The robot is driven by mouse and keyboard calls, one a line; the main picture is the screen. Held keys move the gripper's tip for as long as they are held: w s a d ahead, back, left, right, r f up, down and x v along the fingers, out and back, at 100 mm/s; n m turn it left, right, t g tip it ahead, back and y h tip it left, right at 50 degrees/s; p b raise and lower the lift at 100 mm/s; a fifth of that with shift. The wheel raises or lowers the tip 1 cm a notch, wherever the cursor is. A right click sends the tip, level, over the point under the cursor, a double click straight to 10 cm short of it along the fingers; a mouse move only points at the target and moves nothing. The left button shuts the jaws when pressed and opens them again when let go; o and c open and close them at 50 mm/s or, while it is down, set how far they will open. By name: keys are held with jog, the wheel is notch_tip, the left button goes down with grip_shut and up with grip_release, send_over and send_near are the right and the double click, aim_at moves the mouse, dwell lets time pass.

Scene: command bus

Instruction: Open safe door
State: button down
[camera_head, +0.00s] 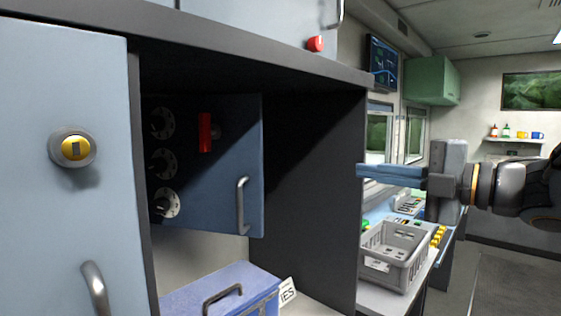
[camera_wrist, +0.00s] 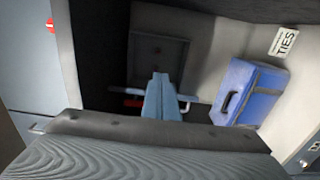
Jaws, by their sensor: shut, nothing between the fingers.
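The safe door (camera_head: 230,160) is a dark blue panel inside the dark open cabinet bay. It carries several round dials down its left side, a red lever (camera_head: 205,132) near the top and a grey upright handle (camera_head: 242,205) at its right edge. I cannot tell whether the door is fully shut. My gripper (camera_head: 360,171) is shut and empty, pointing left at the bay's right side panel, apart from the handle in the picture. In the wrist view my blue fingers (camera_wrist: 160,80) lie together, with a red part (camera_wrist: 133,103) to their left and a grey bar beyond them.
A blue case (camera_head: 225,287) with a black handle lies below the door, beside a TIES label (camera_head: 288,291). The cabinet's dark side panel (camera_head: 310,190) stands between the door and my arm. A grey crate (camera_head: 395,253) sits on the counter at right. A light-blue locker door (camera_head: 65,200) is at left.

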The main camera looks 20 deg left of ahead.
aim_at(229, 167)
jog(key=b+x, duration=0.3)
jog(key=x, duration=2)
jog(key=shift+a+b, duration=0.15)
jog(key=shift+b, duration=0.15)
jog(key=s+a+b, duration=0.2)
jog(key=s, duration=0.4)
jog(key=s+a+b, duration=0.3)
jog(key=s, duration=0.3)
jog(key=s+a+b, duration=0.3)
jog(key=s, duration=0.4)
dwell(1.3)
jog(key=shift+w+d+p, duration=0.35)
jog(key=shift+w+d, duration=0.05)
jog(key=shift+w, duration=0.5)
jog(key=shift+w+d+p, duration=0.35)
jog(key=shift+w+p, duration=0.05)
jog(key=shift+w, duration=0.55)
jog(key=shift+w+d+p, duration=0.35)
jog(key=shift+w+d, duration=0.05)
jog(key=shift+w, duration=0.5)
